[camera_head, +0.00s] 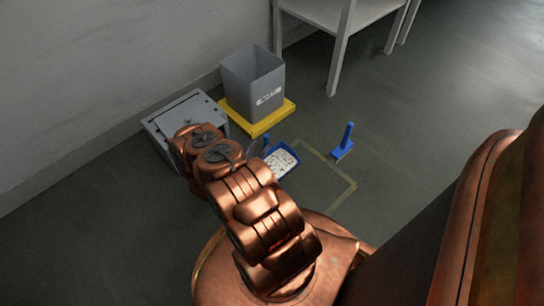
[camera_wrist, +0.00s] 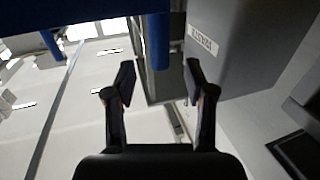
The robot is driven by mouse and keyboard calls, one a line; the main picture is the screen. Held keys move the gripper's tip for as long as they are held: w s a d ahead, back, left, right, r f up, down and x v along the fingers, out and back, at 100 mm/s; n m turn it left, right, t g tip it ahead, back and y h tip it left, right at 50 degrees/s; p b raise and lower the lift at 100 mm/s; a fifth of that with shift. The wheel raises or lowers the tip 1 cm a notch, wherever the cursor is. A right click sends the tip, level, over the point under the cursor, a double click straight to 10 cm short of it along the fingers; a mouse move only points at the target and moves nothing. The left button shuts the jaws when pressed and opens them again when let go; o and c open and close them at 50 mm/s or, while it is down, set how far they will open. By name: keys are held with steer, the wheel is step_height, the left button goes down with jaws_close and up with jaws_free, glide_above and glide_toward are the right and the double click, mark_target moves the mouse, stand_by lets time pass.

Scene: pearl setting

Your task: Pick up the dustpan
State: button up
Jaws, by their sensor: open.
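The dustpan (camera_head: 282,162) is blue, with pale bits in its pan. It lies on the floor in the head view, just beyond my arm, which hides part of its left side. In the wrist view, my gripper (camera_wrist: 160,80) is open, with its two dark fingers apart and nothing held between them. A blue upright bar (camera_wrist: 158,40) shows at the top, in line with the gap between the fingers. It looks like the dustpan's handle, but I cannot tell its distance or whether a finger touches it.
A grey bin (camera_head: 253,85) stands on a yellow base (camera_head: 254,122) behind the dustpan. A grey box (camera_head: 165,120) sits left, by the wall. A table (camera_head: 342,50) is at the back.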

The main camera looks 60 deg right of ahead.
mark_target(265, 140)
steer(key=shift+d+f+b, duration=0.1)
steer(key=shift+d+b, duration=0.3)
steer(key=shift+d, duration=0.1)
steer(key=shift+d+b, duration=1.15)
steer(key=shift+d, duration=1.05)
jaws_close()
